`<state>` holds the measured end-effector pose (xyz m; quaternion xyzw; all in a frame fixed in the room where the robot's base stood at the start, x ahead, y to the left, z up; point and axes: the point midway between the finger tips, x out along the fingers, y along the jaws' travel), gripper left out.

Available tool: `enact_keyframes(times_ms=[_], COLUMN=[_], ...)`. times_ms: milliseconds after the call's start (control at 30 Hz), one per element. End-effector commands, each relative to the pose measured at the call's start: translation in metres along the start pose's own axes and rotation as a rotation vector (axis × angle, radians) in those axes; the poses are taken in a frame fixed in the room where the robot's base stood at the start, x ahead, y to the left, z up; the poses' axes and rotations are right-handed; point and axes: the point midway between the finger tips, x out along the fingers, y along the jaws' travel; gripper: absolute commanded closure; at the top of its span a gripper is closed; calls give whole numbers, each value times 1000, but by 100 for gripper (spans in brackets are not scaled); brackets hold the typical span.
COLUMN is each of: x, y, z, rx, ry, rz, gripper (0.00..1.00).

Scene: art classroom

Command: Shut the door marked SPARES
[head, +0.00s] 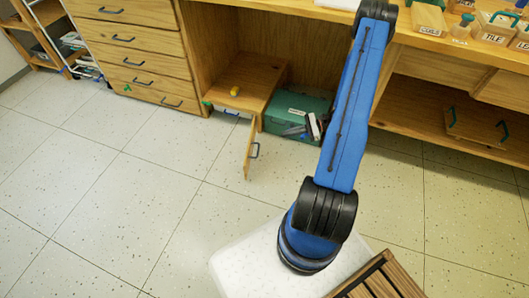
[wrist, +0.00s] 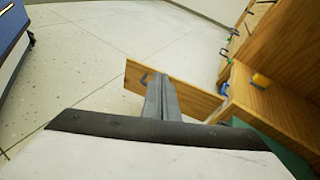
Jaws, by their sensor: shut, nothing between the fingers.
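My gripper is out of the head view, which shows only my blue arm.
A green box (head: 292,110) with loose items stands right of the cabinet. A yellow object (head: 235,91) lies on the cabinet top. A drawer unit (head: 140,50) is on the left, and a wooden crate (head: 380,282) is at the bottom right. The floor left of the door is clear.

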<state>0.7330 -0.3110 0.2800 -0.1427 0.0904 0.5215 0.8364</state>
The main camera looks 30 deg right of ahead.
Motion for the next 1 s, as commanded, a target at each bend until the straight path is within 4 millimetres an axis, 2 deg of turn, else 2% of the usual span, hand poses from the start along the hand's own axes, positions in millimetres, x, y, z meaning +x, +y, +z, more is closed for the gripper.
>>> enact_keyframes(times_ms=[33,200,400,500,667,1000], x=[-1,-3,-3,-3,4,54], y=[5,17,28,31,30,19], z=[-18,-65,-100,-107,-109,-106], rx=[34,124,191,206,209,208], ry=[-12,-47,-71,-76,-78,-78], rz=[-31,-127,-200,-216,-220,-216], gripper=[100,100,100,100,100,100])
